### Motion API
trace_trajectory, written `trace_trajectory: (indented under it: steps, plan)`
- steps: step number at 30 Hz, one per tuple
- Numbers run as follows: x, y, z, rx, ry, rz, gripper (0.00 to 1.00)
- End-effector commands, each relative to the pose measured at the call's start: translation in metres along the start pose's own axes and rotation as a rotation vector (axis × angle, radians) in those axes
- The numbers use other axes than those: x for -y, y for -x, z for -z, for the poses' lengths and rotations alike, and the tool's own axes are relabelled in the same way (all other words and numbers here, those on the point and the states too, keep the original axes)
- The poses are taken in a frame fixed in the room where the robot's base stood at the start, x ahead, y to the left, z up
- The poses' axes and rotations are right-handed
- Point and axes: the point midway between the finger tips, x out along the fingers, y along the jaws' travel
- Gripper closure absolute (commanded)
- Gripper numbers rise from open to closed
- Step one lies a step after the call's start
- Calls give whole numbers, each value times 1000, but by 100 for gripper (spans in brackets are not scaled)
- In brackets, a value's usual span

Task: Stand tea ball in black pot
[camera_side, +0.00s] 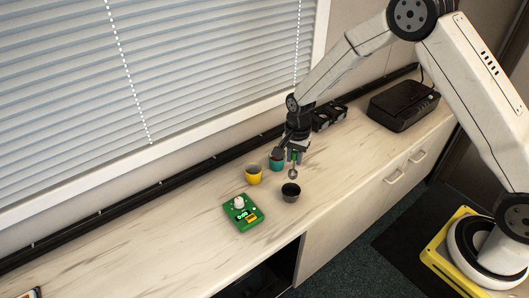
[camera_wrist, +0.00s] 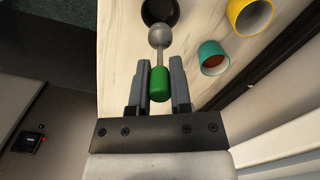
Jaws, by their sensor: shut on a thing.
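My gripper (camera_side: 290,158) is shut on the green handle of the tea ball. The tea ball has a green handle (camera_wrist: 159,84), a thin metal stem and a round grey ball (camera_side: 292,174) hanging at its lower end. In the wrist view my gripper (camera_wrist: 160,75) has one finger on each side of the handle. The black pot (camera_side: 291,193) stands on the counter just below the ball in the side view. In the wrist view the pot (camera_wrist: 160,10) shows behind the ball, which covers part of its rim. The ball appears above the pot; its exact height is unclear.
A yellow cup (camera_side: 253,174) and a teal cup (camera_side: 276,163) stand close beside the pot. A green device with a white knob (camera_side: 243,212) sits to the left. A black box (camera_side: 403,104) is at the back right. The counter's front edge is near the pot.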

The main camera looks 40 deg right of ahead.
Motion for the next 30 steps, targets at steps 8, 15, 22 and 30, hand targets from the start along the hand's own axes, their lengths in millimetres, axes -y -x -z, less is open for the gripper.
trace_trajectory:
  steps: [8, 15, 22, 30]
  plan:
    - [0, -16, 0, 0, 0, -1, 100]
    - [0, -30, 1, 1, 0, -1, 100]
    - [0, -43, 1, 1, 0, -1, 100]
    - [0, -57, 2, 0, 0, 1, 100]
